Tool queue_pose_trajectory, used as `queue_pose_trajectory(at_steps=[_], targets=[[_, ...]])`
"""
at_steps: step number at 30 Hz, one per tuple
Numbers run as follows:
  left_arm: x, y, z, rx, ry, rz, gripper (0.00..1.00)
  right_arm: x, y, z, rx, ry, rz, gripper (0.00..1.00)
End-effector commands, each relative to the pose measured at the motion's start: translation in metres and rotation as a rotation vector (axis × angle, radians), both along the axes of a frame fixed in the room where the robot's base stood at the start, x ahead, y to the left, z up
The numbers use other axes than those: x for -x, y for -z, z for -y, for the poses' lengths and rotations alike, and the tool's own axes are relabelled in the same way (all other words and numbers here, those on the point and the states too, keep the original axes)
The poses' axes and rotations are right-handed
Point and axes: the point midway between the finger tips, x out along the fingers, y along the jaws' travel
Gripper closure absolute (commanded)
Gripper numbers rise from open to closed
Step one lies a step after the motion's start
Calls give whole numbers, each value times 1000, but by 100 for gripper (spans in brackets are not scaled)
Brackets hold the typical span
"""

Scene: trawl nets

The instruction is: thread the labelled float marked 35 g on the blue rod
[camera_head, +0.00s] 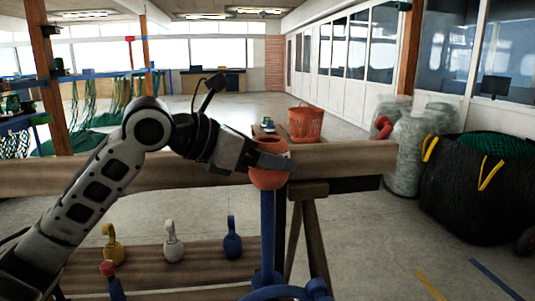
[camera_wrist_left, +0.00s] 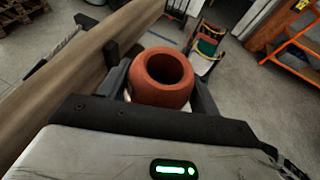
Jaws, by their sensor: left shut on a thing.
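My left gripper (camera_head: 272,161) is shut on an orange-red float (camera_head: 268,179), a thick ring with an open hole. The float also shows in the left wrist view (camera_wrist_left: 162,78), between the fingers (camera_wrist_left: 161,92), its hole dark with no rod tip visible in it. I cannot read any mark on it. The blue rod (camera_head: 267,235) stands upright in the head view, its upper end meeting the float's underside in the picture. The rod's tip is hidden, so I cannot tell whether it is inside the hole or behind the float. My right gripper is not in view.
A brown beam (camera_head: 345,158) runs across behind the float. Yellow (camera_head: 112,246), white (camera_head: 173,243) and blue (camera_head: 232,240) hook-shaped pieces stand on a lower plank left of the rod. A red basket (camera_head: 306,123) and a black bag (camera_head: 475,190) are farther back.

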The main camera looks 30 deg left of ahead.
Motion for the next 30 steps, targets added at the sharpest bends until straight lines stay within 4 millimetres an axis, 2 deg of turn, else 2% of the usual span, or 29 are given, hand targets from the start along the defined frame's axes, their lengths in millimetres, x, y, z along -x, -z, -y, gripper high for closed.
queue_pose_trajectory(at_steps=[6,7,9,21,26,30], targets=[[0,-1,0,0,0,2,63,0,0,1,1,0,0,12],[0,-1,0,0,-1,2,28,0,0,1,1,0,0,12],[0,-1,0,0,-1,2,11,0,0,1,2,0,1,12],[6,-2,-6,-2,-4,0,11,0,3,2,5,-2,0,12],[27,-10,-21,-6,-5,1,11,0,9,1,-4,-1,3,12],[53,-22,-39,-5,-7,2,11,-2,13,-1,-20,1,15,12]])
